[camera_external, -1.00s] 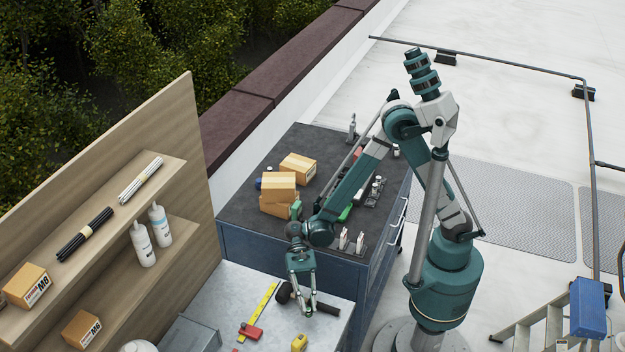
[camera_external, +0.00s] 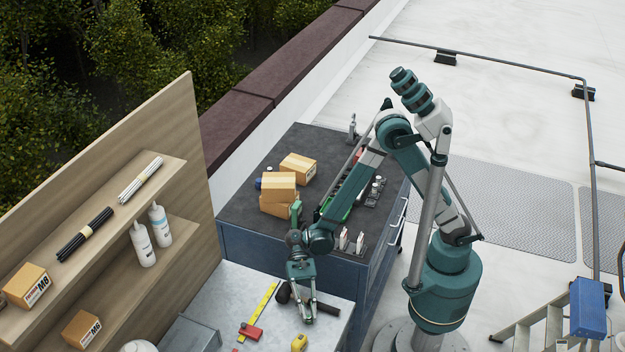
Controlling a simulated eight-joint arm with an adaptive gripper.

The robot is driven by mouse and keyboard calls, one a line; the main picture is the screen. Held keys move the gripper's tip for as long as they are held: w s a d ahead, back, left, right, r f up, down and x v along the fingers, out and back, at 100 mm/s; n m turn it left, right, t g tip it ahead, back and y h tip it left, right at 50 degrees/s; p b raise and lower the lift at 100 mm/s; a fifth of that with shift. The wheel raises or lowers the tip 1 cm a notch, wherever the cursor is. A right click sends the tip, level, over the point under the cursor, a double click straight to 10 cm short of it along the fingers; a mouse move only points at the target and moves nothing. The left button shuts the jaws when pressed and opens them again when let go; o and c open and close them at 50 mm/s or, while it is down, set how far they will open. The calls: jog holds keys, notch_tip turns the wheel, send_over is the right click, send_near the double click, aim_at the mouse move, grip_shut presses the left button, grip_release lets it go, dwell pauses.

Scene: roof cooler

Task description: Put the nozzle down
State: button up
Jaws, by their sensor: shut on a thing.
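My gripper (camera_external: 306,316) points down over the front part of the light grey worktop (camera_external: 245,283). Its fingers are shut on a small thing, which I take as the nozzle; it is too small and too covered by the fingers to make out. I cannot tell whether it touches the worktop. A dark tool with a thick head (camera_external: 283,293) lies just left of the fingers and is partly hidden behind them.
A yellow strip (camera_external: 264,299), a red tool (camera_external: 251,331) and a yellow tape measure (camera_external: 299,342) lie on the worktop close to my gripper. Cardboard boxes (camera_external: 279,186) stand on the dark cabinet top behind. A wooden shelf (camera_external: 160,255) rises at left.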

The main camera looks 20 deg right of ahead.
jog(key=shift+f, duration=0.15)
jog(key=o, duration=0.9)
jog(key=shift+r, duration=0.3)
jog(key=p+v, duration=0.2)
jog(key=v, duration=1)
jog(key=shift+f, duration=0.1)
dwell(0.5)
